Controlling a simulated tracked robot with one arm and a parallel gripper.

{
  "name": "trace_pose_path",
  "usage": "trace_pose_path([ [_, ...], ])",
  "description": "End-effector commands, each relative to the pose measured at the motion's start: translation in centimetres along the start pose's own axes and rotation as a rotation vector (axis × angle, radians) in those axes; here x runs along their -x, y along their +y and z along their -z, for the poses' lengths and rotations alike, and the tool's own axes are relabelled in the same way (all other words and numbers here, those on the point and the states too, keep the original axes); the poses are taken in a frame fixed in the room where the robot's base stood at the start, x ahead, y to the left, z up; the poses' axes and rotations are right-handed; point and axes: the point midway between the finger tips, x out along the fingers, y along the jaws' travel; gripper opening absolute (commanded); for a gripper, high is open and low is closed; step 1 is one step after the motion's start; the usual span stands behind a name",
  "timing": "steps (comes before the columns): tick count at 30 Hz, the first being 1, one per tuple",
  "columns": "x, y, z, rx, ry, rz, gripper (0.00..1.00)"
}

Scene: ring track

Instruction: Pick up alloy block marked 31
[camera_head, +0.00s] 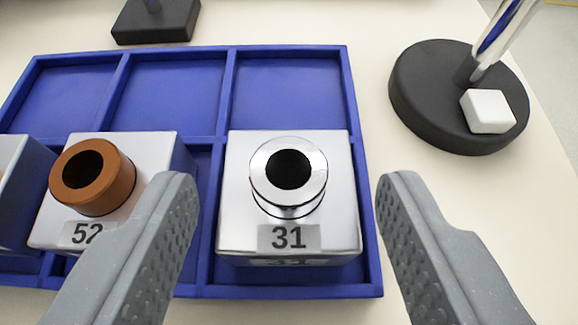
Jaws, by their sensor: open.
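The alloy block marked 31 (235,200) is a silver cube with a shiny ringed collar around a dark hole on top. Its label faces me. It sits in the front right compartment of a blue tray (228,95). My gripper (288,190) is open, with one grey finger on each side of the block in the picture. The left finger appears over the gap between this block and its neighbour, and the right finger appears just outside the tray's right wall. Neither finger visibly touches the block.
A block marked 52 (150,150) with a copper-coloured collar sits left of block 31, partly behind my left finger. The back compartments are empty. A round black base (425,95) with a metal post and a white cube (487,111) stands right. A black rectangular base (155,22) stands behind the tray.

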Motion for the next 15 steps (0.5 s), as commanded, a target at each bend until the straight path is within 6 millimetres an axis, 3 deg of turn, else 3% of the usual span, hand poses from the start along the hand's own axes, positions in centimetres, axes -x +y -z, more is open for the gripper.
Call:
trace_pose_path([
  [9, -3.9, 0.1, -1.0, 0.000, -0.003, 0.000, 0.53],
  [15, -4.2, 0.1, -0.8, 0.000, -0.002, 0.000, 0.53],
])
